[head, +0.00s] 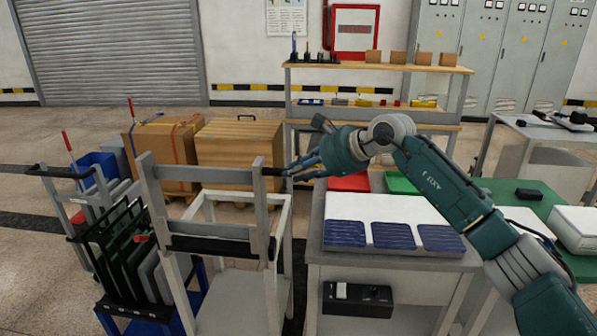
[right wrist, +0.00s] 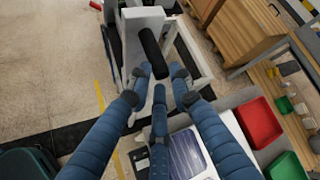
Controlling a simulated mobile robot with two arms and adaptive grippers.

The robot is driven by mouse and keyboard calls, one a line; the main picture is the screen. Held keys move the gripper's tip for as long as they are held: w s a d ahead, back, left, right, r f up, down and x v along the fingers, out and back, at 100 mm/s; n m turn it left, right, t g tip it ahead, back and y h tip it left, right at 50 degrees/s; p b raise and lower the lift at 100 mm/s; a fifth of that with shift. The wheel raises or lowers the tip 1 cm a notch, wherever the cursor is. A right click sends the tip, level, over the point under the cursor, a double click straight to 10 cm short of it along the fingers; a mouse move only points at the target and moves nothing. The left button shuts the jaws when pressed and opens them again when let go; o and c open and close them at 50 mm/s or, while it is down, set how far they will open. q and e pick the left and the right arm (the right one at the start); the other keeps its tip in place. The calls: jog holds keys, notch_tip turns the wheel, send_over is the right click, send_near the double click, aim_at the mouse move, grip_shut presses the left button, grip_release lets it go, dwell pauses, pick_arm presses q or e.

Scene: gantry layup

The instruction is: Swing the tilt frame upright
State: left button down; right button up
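The tilt frame (head: 205,172) is a light grey frame with a dark lower bar, on a white stand (head: 283,215) left of centre in the head view. It rises above the stand; its exact angle is hard to tell. A black handle (head: 271,171) sticks out from its right post. In the right wrist view the handle (right wrist: 153,52) lies just beyond and between the fingertips. My right gripper (head: 294,170) has its blue fingers spread at the handle (right wrist: 160,78); it is open, and contact is unclear. My left gripper is not in view.
A workbench (head: 390,262) with a white top and several dark blue panels (head: 391,236) stands to the right. A cart with black racks (head: 115,255) stands close on the left. Wooden crates (head: 238,150) are behind the frame. A shelf (head: 380,68) stands at the back.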

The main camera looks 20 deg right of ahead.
jog(key=o, duration=0.3)
jog(key=shift+s+a+f+g, duration=0.15)
jog(key=shift+s+a+f, duration=0.15)
jog(key=shift+f, duration=0.2)
jog(key=shift+s+a+f+g, duration=0.2)
jog(key=shift+a+f, duration=0.1)
jog(key=shift+f, duration=0.2)
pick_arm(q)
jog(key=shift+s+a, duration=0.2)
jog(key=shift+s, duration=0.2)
pick_arm(e)
jog(key=shift+o, duration=0.2)
jog(key=v, duration=1.2)
jog(key=shift+r, duration=0.35)
jog(key=shift+w+d, duration=0.1)
